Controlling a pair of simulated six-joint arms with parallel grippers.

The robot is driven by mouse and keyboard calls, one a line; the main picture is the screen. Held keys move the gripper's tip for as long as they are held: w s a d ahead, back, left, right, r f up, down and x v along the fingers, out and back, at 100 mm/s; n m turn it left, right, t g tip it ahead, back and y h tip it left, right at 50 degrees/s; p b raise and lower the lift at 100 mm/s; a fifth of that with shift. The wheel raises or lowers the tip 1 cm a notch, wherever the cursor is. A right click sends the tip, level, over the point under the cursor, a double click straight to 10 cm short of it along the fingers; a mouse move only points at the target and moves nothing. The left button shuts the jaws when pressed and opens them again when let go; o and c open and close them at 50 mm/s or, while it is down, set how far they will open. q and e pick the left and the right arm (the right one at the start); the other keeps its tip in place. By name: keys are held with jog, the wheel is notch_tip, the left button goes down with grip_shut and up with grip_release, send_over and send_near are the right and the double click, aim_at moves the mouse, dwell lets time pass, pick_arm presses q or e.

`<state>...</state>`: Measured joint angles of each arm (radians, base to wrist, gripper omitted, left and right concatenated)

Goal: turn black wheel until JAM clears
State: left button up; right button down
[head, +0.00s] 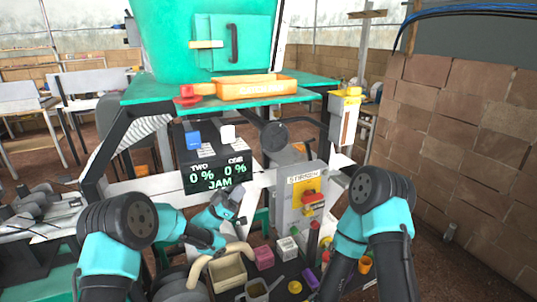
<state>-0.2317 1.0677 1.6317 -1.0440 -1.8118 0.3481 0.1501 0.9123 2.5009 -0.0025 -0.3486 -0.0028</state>
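The black wheel (273,137) is a dark round disc under the front edge of the green table, right of the display. The black display panel (214,176) reads "TWO 0 %", "ONE 0 %" and "JAM" in light letters. My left gripper (229,201) is just below the display, lower left of the wheel and apart from it. It is small and dark here, and I cannot tell whether its fingers are open. My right arm (375,195) stands at the right and runs down to the bottom edge. Its gripper does not show.
A grey switch box (302,198) with a red and yellow knob stands right of my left gripper. Below it are a beige bin (228,272), a pink block (264,258) and several small parts. An orange tray (257,88) sits on the green table (160,92). A brick wall (470,140) bounds the right.

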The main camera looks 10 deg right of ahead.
aim_at(269, 151)
pick_arm(q)
jog(key=shift+d, duration=0.1)
jog(key=x, duration=1.7)
jog(key=shift+d+r, duration=0.1)
jog(key=shift+d, duration=0.05)
jog(key=shift+c, duration=0.5)
